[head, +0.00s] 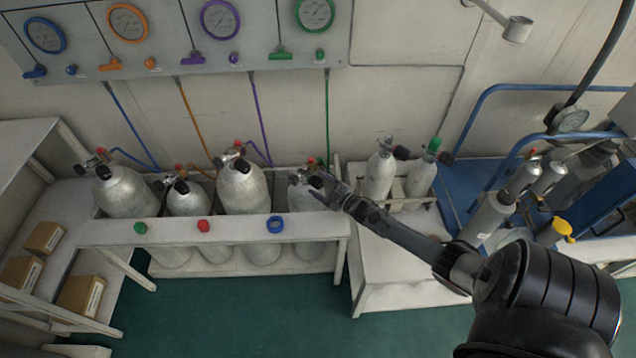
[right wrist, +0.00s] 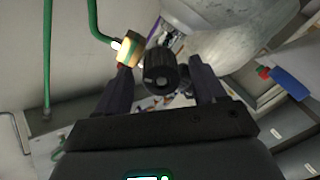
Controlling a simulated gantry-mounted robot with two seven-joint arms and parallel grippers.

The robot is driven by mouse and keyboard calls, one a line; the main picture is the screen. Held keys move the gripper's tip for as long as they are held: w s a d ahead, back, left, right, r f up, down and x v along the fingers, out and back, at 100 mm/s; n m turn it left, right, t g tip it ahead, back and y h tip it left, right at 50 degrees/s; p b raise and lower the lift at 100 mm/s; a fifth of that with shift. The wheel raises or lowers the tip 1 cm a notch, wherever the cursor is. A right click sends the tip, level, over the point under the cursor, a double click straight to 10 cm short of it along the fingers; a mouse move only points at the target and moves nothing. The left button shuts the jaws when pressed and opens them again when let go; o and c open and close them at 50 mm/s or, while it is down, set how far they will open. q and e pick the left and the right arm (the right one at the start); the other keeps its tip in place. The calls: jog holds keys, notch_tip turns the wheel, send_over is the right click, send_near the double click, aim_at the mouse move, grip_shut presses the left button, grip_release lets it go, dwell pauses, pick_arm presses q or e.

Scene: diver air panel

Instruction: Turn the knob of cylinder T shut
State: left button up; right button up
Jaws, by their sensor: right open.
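Several grey cylinders with black valve knobs stand in the white rack; no letter T is readable on any of them. My right gripper (head: 324,188) is at the valve of the rightmost rack cylinder (head: 304,199), the one below the green hose (head: 327,112). In the right wrist view, a ribbed black knob (right wrist: 161,77) lies between my two open fingers, with a gap showing on both sides. A brass-coloured fitting with a green band (right wrist: 129,50) is close to the left finger. The grey cylinder body (right wrist: 230,32) is beyond. My left gripper is out of view.
The white rack's front rail (head: 180,232) carries green, red and blue caps. Two smaller cylinders (head: 380,176) stand on a white bench to the right. A gauge panel (head: 170,35) hangs above, its coloured hoses running down to the cylinders. Boxes (head: 45,237) sit at left.

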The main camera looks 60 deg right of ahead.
jog(key=s, duration=0.3)
jog(key=s+a+p, duration=0.1)
jog(key=s, duration=0.2)
jog(key=s+p, duration=0.1)
jog(key=s, duration=0.2)
jog(key=shift+s+a+r, duration=0.1)
jog(key=shift+a+r, duration=0.05)
jog(key=shift+a, duration=0.05)
jog(key=shift+s, duration=0.1)
jog(key=shift+d+f+m, duration=0.15)
jog(key=shift+f+m, duration=0.1)
jog(key=shift+m, duration=0.15)
notch_tip(320, 180, up, 5)
jog(key=w+a+m+g+h+p, duration=0.1)
jog(key=w+m+g+h+p, duration=0.1)
jog(key=m+g, duration=0.25)
jog(key=b+x, duration=0.1)
jog(key=x, duration=0.2)
jog(key=f+b+x, duration=0.1)
jog(key=b+x, duration=0.1)
jog(key=x, duration=0.1)
jog(key=b+x, duration=0.1)
jog(key=x, duration=0.2)
jog(key=shift+a+f, duration=0.25)
jog(key=shift+f, duration=0.05)
